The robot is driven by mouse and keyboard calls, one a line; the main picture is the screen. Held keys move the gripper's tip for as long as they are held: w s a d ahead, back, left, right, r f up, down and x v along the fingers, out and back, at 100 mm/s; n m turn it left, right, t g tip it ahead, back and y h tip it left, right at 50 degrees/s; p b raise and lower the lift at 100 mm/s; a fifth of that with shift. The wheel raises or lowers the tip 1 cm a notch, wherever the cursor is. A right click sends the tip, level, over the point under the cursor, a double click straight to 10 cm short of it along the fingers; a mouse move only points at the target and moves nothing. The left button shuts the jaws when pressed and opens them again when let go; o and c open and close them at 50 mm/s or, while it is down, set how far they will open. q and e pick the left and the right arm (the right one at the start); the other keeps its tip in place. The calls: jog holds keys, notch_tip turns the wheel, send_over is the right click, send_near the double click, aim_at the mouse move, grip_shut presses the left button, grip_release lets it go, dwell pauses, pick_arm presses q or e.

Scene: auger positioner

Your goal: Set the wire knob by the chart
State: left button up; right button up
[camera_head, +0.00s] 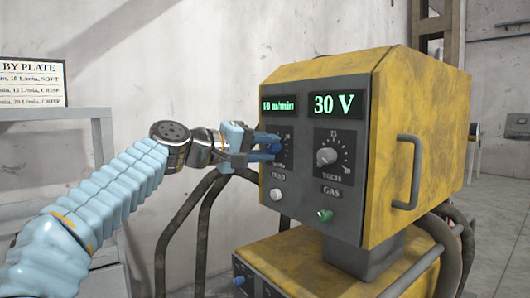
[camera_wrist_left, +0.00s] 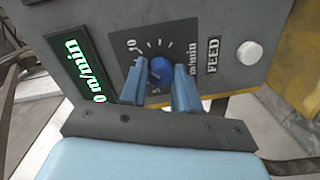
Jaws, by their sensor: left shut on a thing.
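The wire feed knob is blue and sits on a dark dial plate at the left of the yellow machine's front panel (camera_head: 290,209). It shows in the left wrist view as a blue knob (camera_wrist_left: 160,70) between my fingers, beside the word FEED. My left gripper (camera_head: 268,147) is shut on this knob; it also shows in the left wrist view (camera_wrist_left: 160,84). The feed display (camera_head: 278,106) glows green, its number hard to read. The chart (camera_head: 32,83) stands on a shelf at the far left, headed "BY PLATE", its left side cut off. My right gripper is out of view.
A white volts knob (camera_head: 327,156) sits under a display (camera_head: 338,104) reading 30 V. A handle (camera_head: 408,172) juts from the right side.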

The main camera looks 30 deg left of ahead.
pick_arm(q)
jog(key=shift+f+m, duration=0.15)
jog(key=shift+m, duration=0.15)
jog(key=o, duration=1)
jog(key=shift+o, duration=0.2)
jog(key=b+v, duration=0.1)
jog(key=v, duration=1.2)
jog(key=shift+s, duration=0.4)
jog(key=shift+a, duration=0.1)
